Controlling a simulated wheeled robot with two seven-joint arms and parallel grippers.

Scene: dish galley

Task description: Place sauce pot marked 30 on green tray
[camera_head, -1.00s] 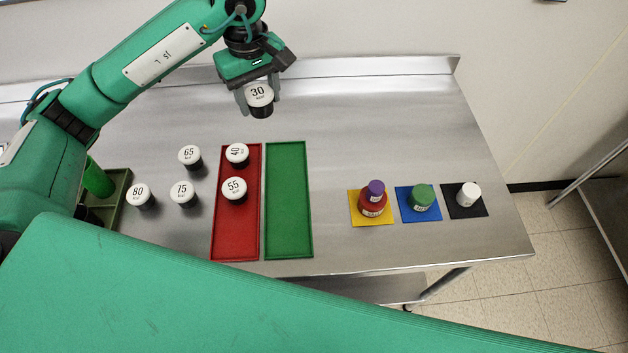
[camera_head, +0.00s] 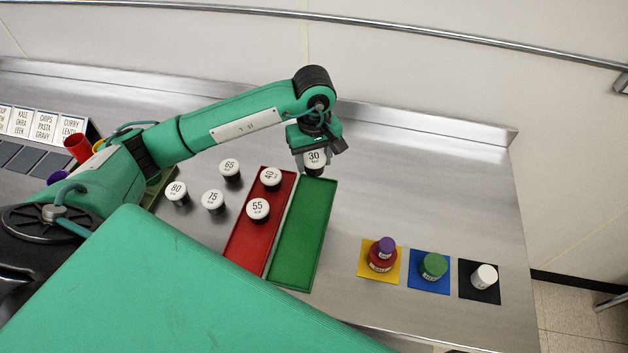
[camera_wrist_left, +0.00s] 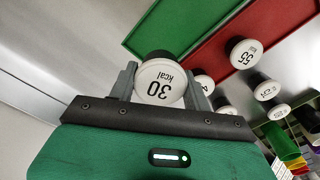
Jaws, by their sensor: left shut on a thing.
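The sauce pot marked 30 (camera_head: 314,158) has a white lid and a dark body. My left gripper (camera_head: 313,165) is shut on it, at the far end of the green tray (camera_head: 301,240). In the left wrist view the pot (camera_wrist_left: 160,82) sits between the two fingers, its lid facing the camera. The green tray is empty and also shows in the left wrist view (camera_wrist_left: 170,28). Whether the pot hangs over the tray's far edge or just behind it, I cannot tell. My right gripper is not in view.
The red tray (camera_head: 246,243) lies left of the green one and holds pots marked 40 (camera_head: 270,177) and 55 (camera_head: 258,209). Pots 65 (camera_head: 229,168), 75 (camera_head: 212,200) and 80 (camera_head: 177,192) stand left. Coloured mats with containers (camera_head: 381,256) lie right. The metal counter between is clear.

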